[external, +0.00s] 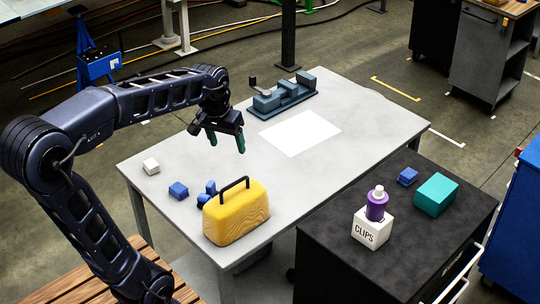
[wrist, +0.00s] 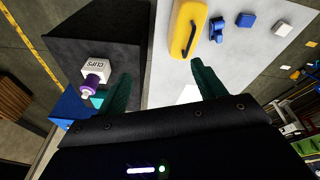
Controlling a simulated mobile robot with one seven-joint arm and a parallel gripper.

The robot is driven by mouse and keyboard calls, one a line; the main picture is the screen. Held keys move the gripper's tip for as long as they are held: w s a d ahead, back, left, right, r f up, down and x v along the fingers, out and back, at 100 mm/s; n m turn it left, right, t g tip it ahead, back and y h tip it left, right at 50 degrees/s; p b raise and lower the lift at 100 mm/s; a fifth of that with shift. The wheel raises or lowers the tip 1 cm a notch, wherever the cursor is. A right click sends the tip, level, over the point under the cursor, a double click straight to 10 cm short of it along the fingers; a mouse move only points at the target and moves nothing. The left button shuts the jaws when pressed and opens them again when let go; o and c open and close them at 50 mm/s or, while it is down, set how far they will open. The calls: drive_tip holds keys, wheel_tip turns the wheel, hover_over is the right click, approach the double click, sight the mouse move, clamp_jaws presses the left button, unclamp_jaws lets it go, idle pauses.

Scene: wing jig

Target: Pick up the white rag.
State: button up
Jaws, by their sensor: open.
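A small white folded piece (external: 151,166), which looks like the white rag, lies near the left edge of the grey table. It also shows at the upper right of the wrist view (wrist: 284,29). My gripper (external: 227,140) is open and empty, held above the table, to the right of and higher than the white piece. In the wrist view its two green fingers (wrist: 160,70) stand wide apart with nothing between them. A flat white sheet (external: 300,133) also lies on the table, to the right of my gripper; my right finger partly covers it in the wrist view.
Blue pieces (external: 178,190) and a yellow case (external: 236,212) with a black handle stand near the white piece. A blue-grey vise (external: 283,94) is at the back. A black cabinet (external: 330,235) bears a clips box (external: 371,231), purple bottle (external: 376,206) and teal box (external: 436,194).

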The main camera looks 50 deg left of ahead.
drive_tip(key=w+a+f+n+g+h, duration=0.1)
drive_tip(key=w+a+f+n, duration=0.2)
drive_tip(key=a, duration=0.7)
drive_tip(key=w+a+f+n+g, duration=0.1)
drive_tip(key=w+a+f+n, duration=0.15)
drive_tip(key=w+a, duration=0.6)
drive_tip(key=w+a+f+n+h, duration=0.15)
drive_tip(key=a+f, duration=0.25)
drive_tip(key=a, duration=0.9)
drive_tip(key=n+h, duration=0.2)
drive_tip(key=n, duration=0.4)
approach(150, 162)
drive_tip(key=shift+g, duration=0.4)
drive_tip(key=x, duration=0.5)
drive_tip(key=shift+w+x, duration=0.15)
drive_tip(key=shift+x, duration=1.1)
drive_tip(key=shift+w+x, duration=0.2)
drive_tip(key=shift+x, duration=1.1)
drive_tip(key=c, duration=1.1)
drive_tip(key=shift+o, duration=0.2)
drive_tip(key=shift+r, duration=0.1)
